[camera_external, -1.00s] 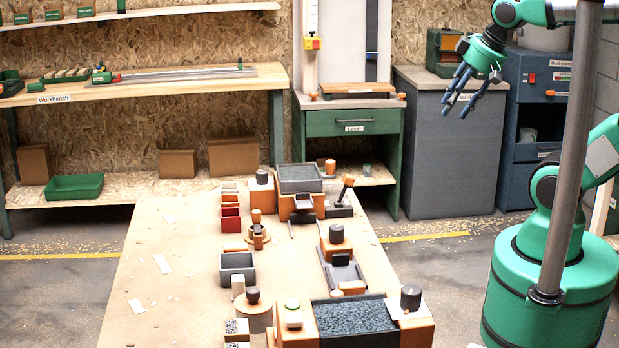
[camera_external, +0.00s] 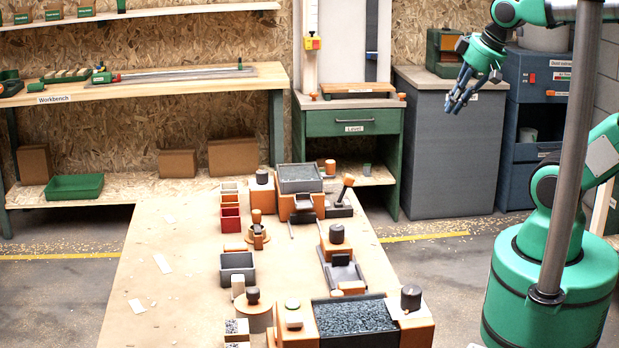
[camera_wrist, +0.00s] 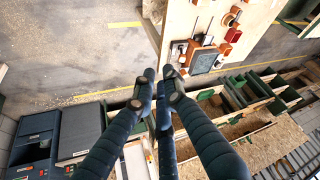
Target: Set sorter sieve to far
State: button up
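No label in view names the sorter or its sieve, so I cannot tell which unit it is. At the table's far end, an orange unit carries a grey gravel tray (camera_external: 300,174). A short lever with an orange knob (camera_external: 347,181) leans beside it. At the near end, a larger orange unit holds a tray of dark gravel (camera_external: 353,316). Between them stands an orange unit with a black knob (camera_external: 337,233) and a grey chute. My gripper (camera_external: 452,107) is high at the right, away from the table, its fingers drawn together and empty. They also show in the wrist view (camera_wrist: 160,78).
The table (camera_external: 150,270) has bare room along its left side. Small red bins (camera_external: 230,218) and a grey bin (camera_external: 238,265) stand left of the units. Behind are a workbench (camera_external: 150,85), a green drawer cabinet (camera_external: 352,123) and a grey cabinet (camera_external: 450,150).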

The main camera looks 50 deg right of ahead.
jog(key=shift+w+r+n, duration=0.15)
jog(key=shift+w+n, duration=0.15)
jog(key=shift+w, duration=0.2)
grip_shut()
jog(key=w+f+n+g+h+p, duration=0.2)
jog(key=w+n+p, duration=0.7)
jog(key=w, duration=0.9)
jog(key=w+a+f+n+g+h+p, duration=0.1)
jog(key=w+a+f+n+p, duration=0.3)
jog(key=w+f+n, duration=1)
jog(key=shift+a+n+h, duration=0.3)
jog(key=shift+a+n, duration=0.4)
